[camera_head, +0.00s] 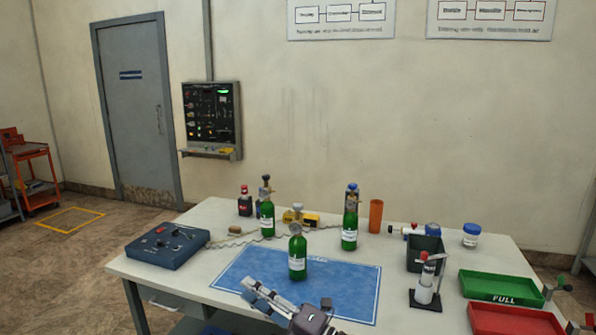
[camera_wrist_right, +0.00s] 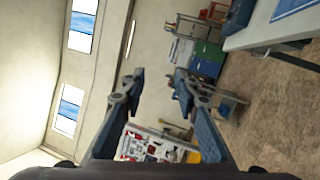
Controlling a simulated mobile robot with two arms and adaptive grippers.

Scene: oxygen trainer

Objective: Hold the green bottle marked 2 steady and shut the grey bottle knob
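Three green bottles stand upright on the table: one at the back left (camera_head: 267,218), one at the back right (camera_head: 349,228) and one at the front (camera_head: 297,256). Their label marks are too small to read, so I cannot tell which is marked 2. The front bottle has a dull grey-brown knob (camera_head: 295,229); the back right one has a blue top (camera_head: 352,187). My left gripper is not in view.
The blue mat (camera_head: 236,276) lies on the white table. A blue control box (camera_head: 166,246) stands left. An orange cup (camera_head: 376,216), a dark bin (camera_head: 424,256), a clear cylinder on a stand (camera_head: 424,291) and a green tray (camera_head: 500,289) stand right.

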